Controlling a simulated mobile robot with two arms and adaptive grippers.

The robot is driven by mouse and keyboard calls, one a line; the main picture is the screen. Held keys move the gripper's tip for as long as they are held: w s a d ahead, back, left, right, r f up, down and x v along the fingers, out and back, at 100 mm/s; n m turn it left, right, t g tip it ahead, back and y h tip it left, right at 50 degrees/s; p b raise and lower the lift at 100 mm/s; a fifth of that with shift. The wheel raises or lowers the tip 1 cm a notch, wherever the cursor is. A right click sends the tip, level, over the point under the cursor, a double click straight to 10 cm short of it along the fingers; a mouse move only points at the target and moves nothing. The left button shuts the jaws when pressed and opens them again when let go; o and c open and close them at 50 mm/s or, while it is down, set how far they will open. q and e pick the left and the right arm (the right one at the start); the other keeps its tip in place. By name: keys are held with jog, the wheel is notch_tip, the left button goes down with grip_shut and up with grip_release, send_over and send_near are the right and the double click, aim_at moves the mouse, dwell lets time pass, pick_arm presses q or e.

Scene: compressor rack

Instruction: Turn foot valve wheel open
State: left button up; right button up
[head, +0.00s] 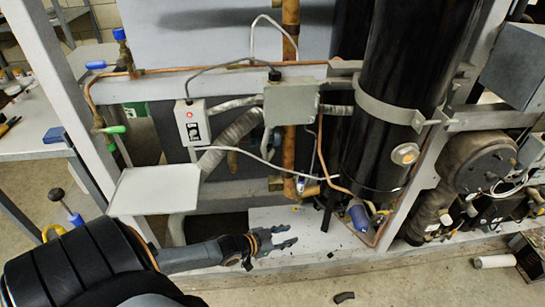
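My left gripper (291,236) reaches in from the left, low in the head view, over the pale base ledge of the rack. Its two dark fingers point right and stand apart with nothing between them. A blue rounded part (358,216) sits among pipes at the foot of the tall black cylinder (408,80), to the right of the fingers and apart from them. It may be the foot valve wheel, but I cannot tell for sure. How far it is turned does not show. My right gripper is not in view.
A brass pipe (290,160) and a thin copper pipe (323,165) run down above the gripper. A pale flat panel (155,190) stands above my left arm. A round dark compressor part (478,163) is at right.

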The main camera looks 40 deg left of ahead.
pick_arm(q)
jog(key=s+a+f+g+y+p, duration=0.1)
jog(key=s+f+g, duration=0.1)
jog(key=s+f, duration=0.2)
notch_tip(320, 180, down, 3)
jog(key=shift+s+a+n+y+p, duration=0.25)
jog(key=shift+s+n+y+p, duration=0.05)
jog(key=shift+s+n+y, duration=0.1)
